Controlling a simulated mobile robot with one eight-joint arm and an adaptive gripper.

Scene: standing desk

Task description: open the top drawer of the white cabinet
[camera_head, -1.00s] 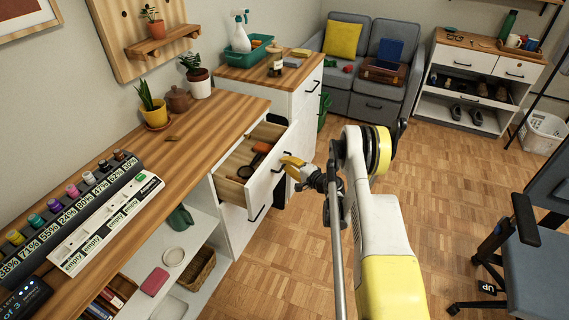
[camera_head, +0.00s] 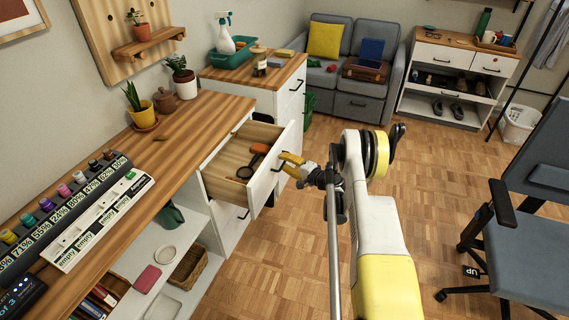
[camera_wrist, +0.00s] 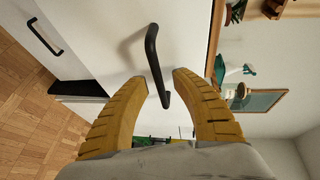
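The white cabinet (camera_head: 234,228) under the wooden desktop has its top drawer (camera_head: 230,168) pulled well out. The wood-lined drawer holds a dark magnifier-like item and an orange-handled item. The drawer's white front (camera_head: 263,184) faces my gripper (camera_head: 284,160). In the wrist view my gripper (camera_wrist: 159,77) has its two yellow fingers apart, one on each side of the black bar handle (camera_wrist: 153,52). Gaps show between the handle and both fingertips, so I see no firm clamp. Any contact behind the fingers is hidden.
A taller white drawer cabinet (camera_head: 291,102) stands behind, with a green tray (camera_head: 232,58) on top. A grey sofa (camera_head: 357,92) and a white shoe cabinet (camera_head: 450,83) are farther back. An office chair (camera_head: 520,225) stands right. Open parquet floor lies between.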

